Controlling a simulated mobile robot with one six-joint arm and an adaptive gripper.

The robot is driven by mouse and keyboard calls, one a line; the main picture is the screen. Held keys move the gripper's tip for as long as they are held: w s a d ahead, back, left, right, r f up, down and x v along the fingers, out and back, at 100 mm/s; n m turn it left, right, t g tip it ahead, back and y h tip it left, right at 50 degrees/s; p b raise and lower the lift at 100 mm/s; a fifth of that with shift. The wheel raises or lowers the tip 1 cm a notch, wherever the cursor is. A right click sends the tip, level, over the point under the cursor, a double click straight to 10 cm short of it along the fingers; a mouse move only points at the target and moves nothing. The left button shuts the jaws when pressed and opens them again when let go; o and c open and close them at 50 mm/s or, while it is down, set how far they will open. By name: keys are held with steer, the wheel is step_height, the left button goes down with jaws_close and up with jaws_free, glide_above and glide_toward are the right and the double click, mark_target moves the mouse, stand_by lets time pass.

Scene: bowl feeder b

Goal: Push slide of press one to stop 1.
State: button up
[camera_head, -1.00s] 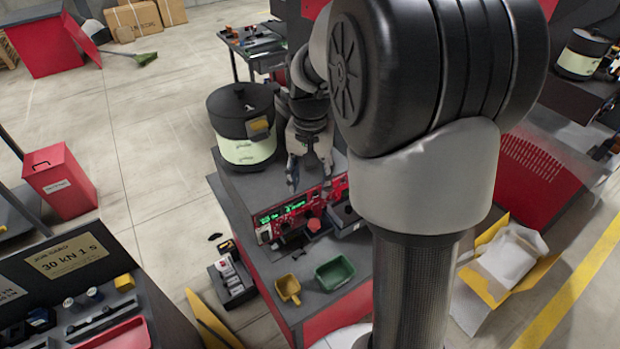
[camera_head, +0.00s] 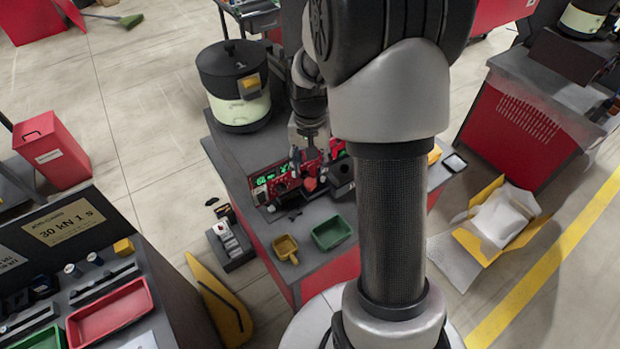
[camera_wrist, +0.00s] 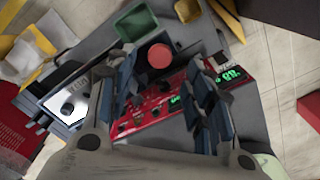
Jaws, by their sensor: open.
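My gripper (camera_head: 308,158) is over the red control panel (camera_head: 276,182) with green displays, on the grey-topped bench. In the wrist view my gripper (camera_wrist: 165,95) is open, its dark fingers apart over the red panel (camera_wrist: 150,108), with nothing seen held between them. A red round knob (camera_wrist: 160,55) shows beyond the fingers; in the head view this knob (camera_head: 310,184) is just below my gripper. I cannot clearly make out a press slide or a stop mark; my gripper and arm cover part of this area.
A black-and-pale-green bowl feeder (camera_head: 235,85) marked 1 stands behind left. A green tray (camera_head: 332,232) and a yellow scoop (camera_head: 286,248) lie at the bench front. A job card (camera_head: 62,222) reads 30 kN 1 s. Open floor lies left of the bench.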

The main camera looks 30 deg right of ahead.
mark_target(310, 182)
step_height(310, 182, down, 5)
steer(key=shift+f, duration=0.15)
steer(key=shift+c, duration=0.5)
jaws_close()
stand_by(0.4)
